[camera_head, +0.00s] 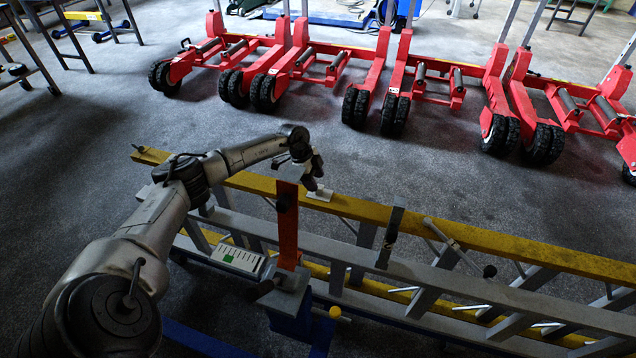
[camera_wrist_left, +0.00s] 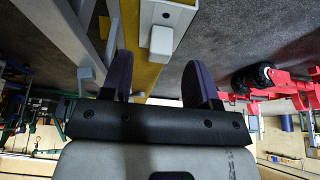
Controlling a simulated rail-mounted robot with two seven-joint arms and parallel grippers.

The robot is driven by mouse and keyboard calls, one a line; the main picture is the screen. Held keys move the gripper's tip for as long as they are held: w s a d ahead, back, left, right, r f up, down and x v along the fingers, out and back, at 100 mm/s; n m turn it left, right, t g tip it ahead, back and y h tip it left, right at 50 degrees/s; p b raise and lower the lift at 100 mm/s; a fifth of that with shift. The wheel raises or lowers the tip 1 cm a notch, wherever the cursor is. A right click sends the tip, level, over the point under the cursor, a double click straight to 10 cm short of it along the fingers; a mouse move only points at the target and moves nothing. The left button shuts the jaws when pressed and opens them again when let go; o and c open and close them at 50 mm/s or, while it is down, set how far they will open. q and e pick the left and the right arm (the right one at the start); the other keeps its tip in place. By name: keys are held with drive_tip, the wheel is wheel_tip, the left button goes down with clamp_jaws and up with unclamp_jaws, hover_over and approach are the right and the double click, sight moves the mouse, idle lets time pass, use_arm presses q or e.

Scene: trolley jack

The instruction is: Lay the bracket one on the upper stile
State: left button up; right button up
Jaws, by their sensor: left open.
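The ladder lies on its side, with its yellow upper stile (camera_head: 500,247) running across the head view. A small pale bracket (camera_head: 320,193) rests on that stile near its left part; I cannot tell for certain that it is bracket one. In the left wrist view a pale bracket with a block (camera_wrist_left: 162,40) lies against the yellow stile (camera_wrist_left: 135,40), beyond the fingertips. My left gripper (camera_head: 312,178) is just above and beside the bracket, open and empty, its two dark fingers apart in the left wrist view (camera_wrist_left: 161,80). My right gripper is out of view.
An orange upright (camera_head: 288,228) stands close below my left gripper. A white case with a green mark (camera_head: 238,258) sits left of it. A dark grey clamp piece (camera_head: 390,238) crosses the ladder further right. Red wheeled jacks (camera_head: 375,75) stand behind, across open floor.

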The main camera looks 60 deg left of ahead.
use_arm(q)
drive_tip(key=p+v, duration=0.3)
drive_tip(key=v, duration=0.7)
drive_tip(key=shift+p, duration=0.35)
drive_tip(key=shift+s, duration=0.1)
